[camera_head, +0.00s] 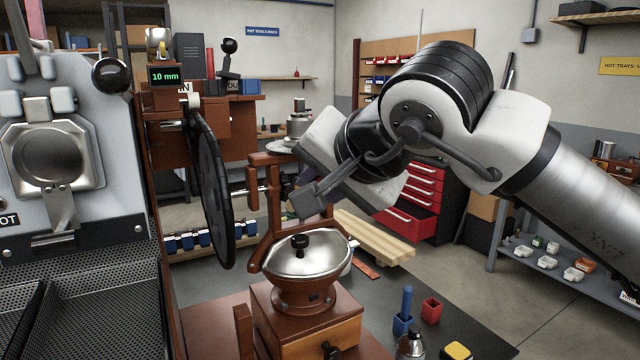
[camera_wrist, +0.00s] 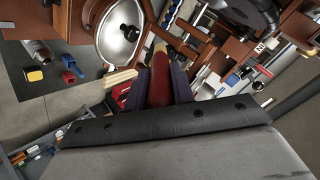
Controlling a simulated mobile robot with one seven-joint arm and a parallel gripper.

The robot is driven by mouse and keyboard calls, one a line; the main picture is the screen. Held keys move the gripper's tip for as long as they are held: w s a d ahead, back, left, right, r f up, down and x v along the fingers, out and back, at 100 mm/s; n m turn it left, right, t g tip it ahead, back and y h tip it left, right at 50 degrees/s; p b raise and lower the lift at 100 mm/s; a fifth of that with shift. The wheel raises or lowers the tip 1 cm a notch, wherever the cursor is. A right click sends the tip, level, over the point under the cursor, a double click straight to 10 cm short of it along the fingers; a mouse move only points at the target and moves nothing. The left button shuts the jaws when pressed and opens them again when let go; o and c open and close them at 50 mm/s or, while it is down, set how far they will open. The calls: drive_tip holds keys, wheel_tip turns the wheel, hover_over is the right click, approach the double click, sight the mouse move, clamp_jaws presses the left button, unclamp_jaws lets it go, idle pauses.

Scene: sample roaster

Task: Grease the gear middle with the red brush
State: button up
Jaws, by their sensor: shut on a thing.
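The red brush (camera_wrist: 160,82) is upright in the wrist view, with its pale yellowish tip pointing away from me. My gripper (camera_wrist: 162,72) is shut on it, one dark finger on each side. In the head view my wrist hides most of the fingers and the brush. The brush tip is in front of the brown machine frame (camera_head: 274,205), above and behind the round metal lid (camera_head: 308,256); contact cannot be told. I cannot clearly make out the middle gear. A large dark wheel (camera_head: 210,180) stands upright left of the frame.
A blue brush (camera_head: 407,298) stands in a blue cup (camera_head: 403,325), next to an empty-looking red cup (camera_head: 432,310). A yellow item (camera_head: 456,351) and small bottle (camera_head: 412,343) are at the front. A perforated metal tray (camera_head: 90,290) lies left. The dark tabletop near the cups has free room.

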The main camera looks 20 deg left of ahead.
drive_tip(key=w+d, duration=0.1)
drive_tip(key=w, duration=0.1)
drive_tip(key=w+d+p, duration=0.1)
drive_tip(key=w+d, duration=0.1)
drive_tip(key=shift+w+d, duration=0.25)
drive_tip(key=shift+w, duration=0.05)
drive_tip(key=shift+s, duration=0.1)
drive_tip(key=shift+s+a+b, duration=0.35)
drive_tip(key=shift+s+a, duration=0.6)
drive_tip(key=shift+s, duration=0.2)
drive_tip(key=shift+s+a+b, duration=0.35)
drive_tip(key=shift+s+a, duration=0.55)
drive_tip(key=shift+s, duration=0.25)
drive_tip(key=s+d, duration=0.3)
drive_tip(key=d, duration=0.1)
drive_tip(key=shift+s+d, duration=0.35)
drive_tip(key=shift+d, duration=0.05)
drive_tip(key=shift+s+d, duration=0.9)
drive_tip(key=shift+d, duration=0.3)
